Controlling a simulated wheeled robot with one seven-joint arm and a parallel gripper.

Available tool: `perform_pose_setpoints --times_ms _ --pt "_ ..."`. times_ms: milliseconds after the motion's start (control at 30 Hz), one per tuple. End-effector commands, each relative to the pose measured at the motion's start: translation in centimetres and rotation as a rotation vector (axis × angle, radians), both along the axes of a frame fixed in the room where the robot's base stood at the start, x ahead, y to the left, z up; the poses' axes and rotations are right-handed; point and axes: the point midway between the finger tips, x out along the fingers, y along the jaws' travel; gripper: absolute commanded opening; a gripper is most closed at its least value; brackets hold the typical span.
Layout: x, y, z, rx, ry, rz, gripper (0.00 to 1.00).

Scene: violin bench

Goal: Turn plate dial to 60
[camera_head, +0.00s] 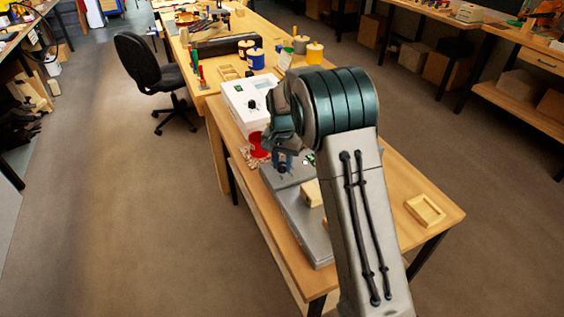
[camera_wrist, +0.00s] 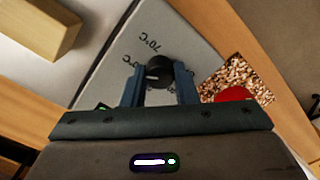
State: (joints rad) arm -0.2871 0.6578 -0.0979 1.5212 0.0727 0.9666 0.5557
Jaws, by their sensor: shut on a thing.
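A grey plate unit (camera_head: 303,222) sits on the near wooden table, partly hidden behind my arm in the head view. Its sloped face (camera_wrist: 196,44) fills the middle of the wrist view, with printed marks, one reading 70°C. A black round dial (camera_wrist: 159,70) stands on this face. My gripper (camera_wrist: 160,84) is shut on the dial, with a blue finger on each side of it. In the head view my gripper (camera_head: 283,163) is over the unit's far end. The dial's exact setting is hard to read.
A red thing (camera_wrist: 235,95) lies by wood chips (camera_wrist: 252,78) beside the unit. A white box (camera_head: 246,100) with a black knob stands behind it. A wooden block (camera_wrist: 38,22) rests on the unit. A small wooden tray (camera_head: 425,210) is at right, with bare table around it.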

Motion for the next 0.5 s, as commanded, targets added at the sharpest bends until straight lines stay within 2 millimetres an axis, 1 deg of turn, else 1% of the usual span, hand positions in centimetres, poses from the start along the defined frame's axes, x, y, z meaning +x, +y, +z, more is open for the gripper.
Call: perform_pose_setpoints --times_ms 333,367,400,433,500 --pt "0.13 0.05 0.17 0.001 -0.005 -0.002 0.04" --pt "0.13 0.05 0.17 0.001 -0.005 -0.002 0.32" --pt "0.13 0.05 0.17 0.001 -0.005 -0.002 0.43" --pt "0.12 0.05 0.16 0.001 -0.005 -0.002 0.48" --pt "0.09 0.04 0.13 0.001 -0.004 -0.002 0.48"
